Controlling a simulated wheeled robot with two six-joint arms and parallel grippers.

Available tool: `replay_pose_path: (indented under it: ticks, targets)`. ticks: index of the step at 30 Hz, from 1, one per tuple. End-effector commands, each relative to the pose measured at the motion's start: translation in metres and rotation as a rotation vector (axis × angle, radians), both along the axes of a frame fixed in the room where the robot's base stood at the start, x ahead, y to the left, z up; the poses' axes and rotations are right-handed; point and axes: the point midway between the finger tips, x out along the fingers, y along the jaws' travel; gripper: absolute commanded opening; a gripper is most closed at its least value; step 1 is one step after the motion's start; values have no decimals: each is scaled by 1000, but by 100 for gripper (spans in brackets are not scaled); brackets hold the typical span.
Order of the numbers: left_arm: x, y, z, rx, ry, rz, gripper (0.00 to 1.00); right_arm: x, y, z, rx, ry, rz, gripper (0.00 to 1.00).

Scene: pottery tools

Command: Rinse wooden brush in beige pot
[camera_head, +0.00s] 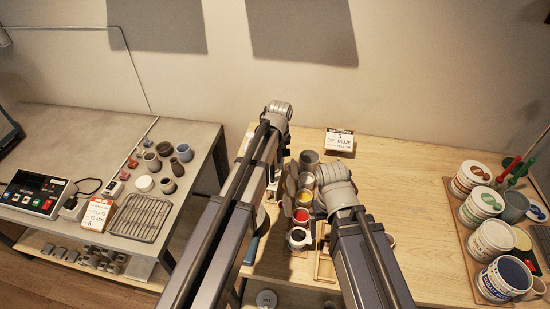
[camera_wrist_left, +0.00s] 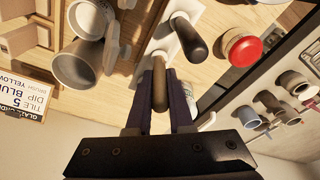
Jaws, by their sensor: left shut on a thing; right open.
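My left gripper (camera_wrist_left: 161,78) is shut on the brown wooden handle of the brush (camera_wrist_left: 160,94), which stands between its two dark fingers in the left wrist view. The brush's bristle end is hidden. In the head view my left arm hides this gripper and the brush. A beige-grey pot (camera_wrist_left: 78,66) lies to the left of the brush in the left wrist view; it seems to be the pot at the back of the row in the head view (camera_head: 308,158). My right gripper's wrist (camera_head: 335,190) is over the row of pots; its open jaws are mostly hidden.
A dark handle (camera_wrist_left: 188,36) stands close beside the brush. Red (camera_head: 301,215) and yellow (camera_head: 304,197) paint pots stand close together. A sign (camera_head: 340,142) stands behind. Glaze buckets (camera_head: 490,240) crowd the right end. The wooden table (camera_head: 415,200) is clear between.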

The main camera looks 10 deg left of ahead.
Motion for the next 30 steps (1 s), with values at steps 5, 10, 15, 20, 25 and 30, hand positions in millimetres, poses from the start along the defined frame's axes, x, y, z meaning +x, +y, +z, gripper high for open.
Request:
replay_pose_path:
  ticks: [5,10,15,20,25,30]
  targets:
    - [0,0,-1,0,0,0,0,0,0,-1,0,0,0,91]
    - [0,0,-3,0,0,0,0,0,0,-3,0,0,0,91]
    - [0,0,-4,0,0,0,0,0,0,-5,0,0,0,91]
    - [0,0,-5,0,0,0,0,0,0,-5,0,0,0,91]
    - [0,0,-6,-1,1,0,0,0,0,-5,0,0,0,91]
    - [-1,0,-6,-1,1,0,33,0,0,-6,0,0,0,91]
